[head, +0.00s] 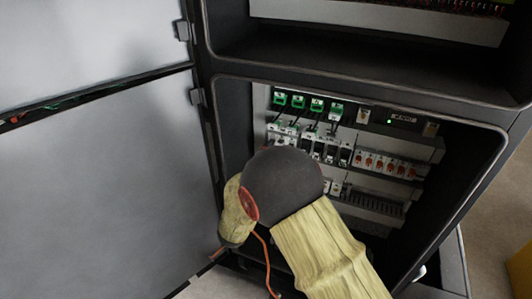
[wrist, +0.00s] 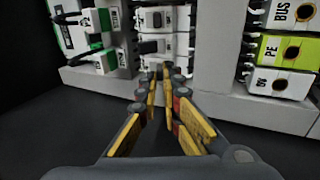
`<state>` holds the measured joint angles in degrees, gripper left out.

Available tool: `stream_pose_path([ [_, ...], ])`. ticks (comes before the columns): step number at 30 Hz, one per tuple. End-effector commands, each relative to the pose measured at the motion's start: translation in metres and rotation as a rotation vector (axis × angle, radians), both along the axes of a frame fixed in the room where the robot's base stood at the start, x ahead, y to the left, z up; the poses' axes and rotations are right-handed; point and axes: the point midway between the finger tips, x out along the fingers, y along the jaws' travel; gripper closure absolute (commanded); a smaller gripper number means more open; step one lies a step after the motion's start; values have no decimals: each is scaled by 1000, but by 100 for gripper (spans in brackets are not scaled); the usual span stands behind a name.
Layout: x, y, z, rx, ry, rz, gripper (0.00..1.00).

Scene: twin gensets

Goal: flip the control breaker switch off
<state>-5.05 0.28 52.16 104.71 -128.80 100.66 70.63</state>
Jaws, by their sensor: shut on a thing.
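In the wrist view my gripper (wrist: 160,70) reaches forward with its yellow-padded fingers close together at the tips. The tips are at a column of white breakers (wrist: 178,45) with dark toggles, and are shut on a small breaker switch there. The held part is mostly hidden between the tips, and I cannot read its label or tell its on or off position. In the head view my arm hides the gripper, in front of the lower cabinet bay, where a row of breakers (head: 331,152) shows.
Green-topped terminal blocks (wrist: 107,60) stand left of the fingers, and labelled BUS and PE terminals (wrist: 285,48) stand right. The open grey cabinet door (head: 110,190) is at the left. The cabinet frame (head: 470,215) bounds the bay at the right. Orange-marked modules (head: 385,164) sit beside the breakers.

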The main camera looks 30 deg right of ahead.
Motion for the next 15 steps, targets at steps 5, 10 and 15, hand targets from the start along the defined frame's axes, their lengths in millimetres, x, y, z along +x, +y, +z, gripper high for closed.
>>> stream_pose_path([
  [5, 0, 0, -2, -20, -13, 0, 100],
  [10, 0, 0, -2, -24, -17, 1, 100],
  [15, 0, 0, -2, -23, -16, 1, 100],
])
